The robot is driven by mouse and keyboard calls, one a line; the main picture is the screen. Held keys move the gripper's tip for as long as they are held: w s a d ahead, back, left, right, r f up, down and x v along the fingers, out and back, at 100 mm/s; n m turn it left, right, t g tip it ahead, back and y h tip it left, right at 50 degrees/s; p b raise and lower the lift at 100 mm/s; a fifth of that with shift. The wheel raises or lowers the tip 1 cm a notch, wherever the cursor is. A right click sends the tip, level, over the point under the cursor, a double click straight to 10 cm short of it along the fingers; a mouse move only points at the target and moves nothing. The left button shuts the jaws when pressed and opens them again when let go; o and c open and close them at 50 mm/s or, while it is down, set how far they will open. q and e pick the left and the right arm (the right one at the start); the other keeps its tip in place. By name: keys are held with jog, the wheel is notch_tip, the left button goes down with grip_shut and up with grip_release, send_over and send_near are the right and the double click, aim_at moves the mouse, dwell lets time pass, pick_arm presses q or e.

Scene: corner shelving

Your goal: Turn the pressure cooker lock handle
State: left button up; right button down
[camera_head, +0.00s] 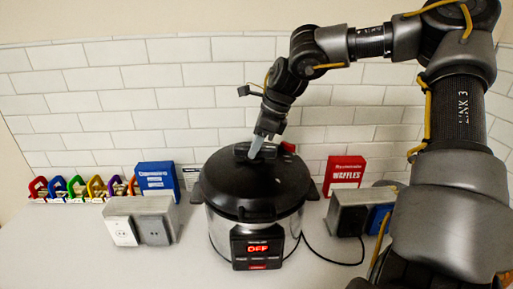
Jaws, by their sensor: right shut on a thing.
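The pressure cooker (257,219) stands in the middle of the counter, with a black lid (235,187) on a silver body and a red "OFF" display (257,248) at the front. A dark lock handle (243,150) sits on top of the lid. My right gripper (256,148) reaches down from above, its pale fingers at the lid's top. It is shut on the lock handle, though the fingers hide part of the contact. My left gripper does not show.
Outlet boxes (141,222) stand left of the cooker, with a blue box (158,179) and several coloured carabiner-like items (77,187) behind. A red waffles box (345,172) and another outlet box (349,213) stand right. A black cable lies on the counter. The front left counter (80,255) is clear.

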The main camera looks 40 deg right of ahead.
jog(key=shift+n+g, duration=0.3)
jog(key=shift+n, duration=0.5)
jog(key=shift+y, duration=0.3)
jog(key=c, duration=1.2)
grip_release()
jog(key=shift+c, duration=0.2)
jog(key=shift+r, duration=0.1)
jog(key=b+v, duration=0.2)
jog(key=v, duration=0.8)
jog(key=shift+r, duration=0.3)
jog(key=shift+s, duration=0.1)
